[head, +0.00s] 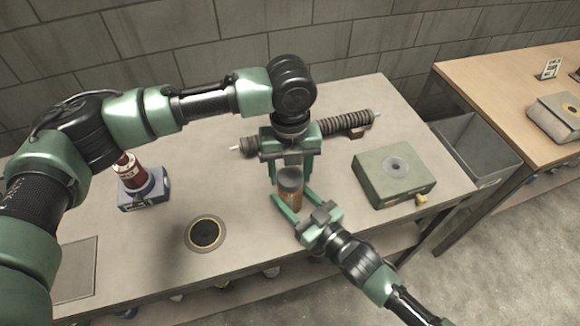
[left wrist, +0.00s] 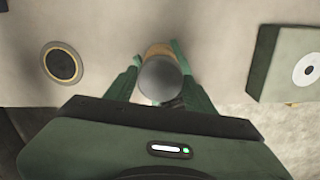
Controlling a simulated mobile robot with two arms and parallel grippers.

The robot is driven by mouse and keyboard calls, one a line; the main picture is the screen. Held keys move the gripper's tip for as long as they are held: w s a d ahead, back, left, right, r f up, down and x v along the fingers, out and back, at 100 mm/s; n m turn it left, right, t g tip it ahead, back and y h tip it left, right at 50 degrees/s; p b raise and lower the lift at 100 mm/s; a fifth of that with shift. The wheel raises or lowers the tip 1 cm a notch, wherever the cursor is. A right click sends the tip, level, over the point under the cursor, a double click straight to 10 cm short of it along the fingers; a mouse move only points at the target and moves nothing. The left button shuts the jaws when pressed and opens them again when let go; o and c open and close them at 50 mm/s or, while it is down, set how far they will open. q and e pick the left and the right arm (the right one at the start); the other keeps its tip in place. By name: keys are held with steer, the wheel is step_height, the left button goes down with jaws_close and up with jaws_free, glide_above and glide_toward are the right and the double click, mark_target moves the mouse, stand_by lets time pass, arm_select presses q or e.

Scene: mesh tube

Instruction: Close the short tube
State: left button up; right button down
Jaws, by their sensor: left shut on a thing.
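The short tube (head: 291,198) is upright, with an amber body and a grey cap (head: 290,179) at its top. My left gripper (head: 290,181) comes from above and is shut on the cap. In the left wrist view the round cap (left wrist: 158,78) sits between the fingers, with a bit of the tube body (left wrist: 158,50) beyond it. My right gripper (head: 289,192) reaches in from the lower right, with a finger on each side of the tube body. I cannot tell whether its fingers touch the tube.
A ribbed dark tube (head: 335,123) lies behind my left gripper. A green box (head: 392,174) with a round opening stands right. A black-centred disc (head: 206,233) is front left. A red bottle stands in a blue holder (head: 144,197). A grey bin (head: 472,146) stands beyond the table's right edge.

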arm_select(q)
steer(key=shift+f, duration=0.55)
stand_by(0.5)
steer(key=m, duration=1.3)
steer(key=o, duration=1.3)
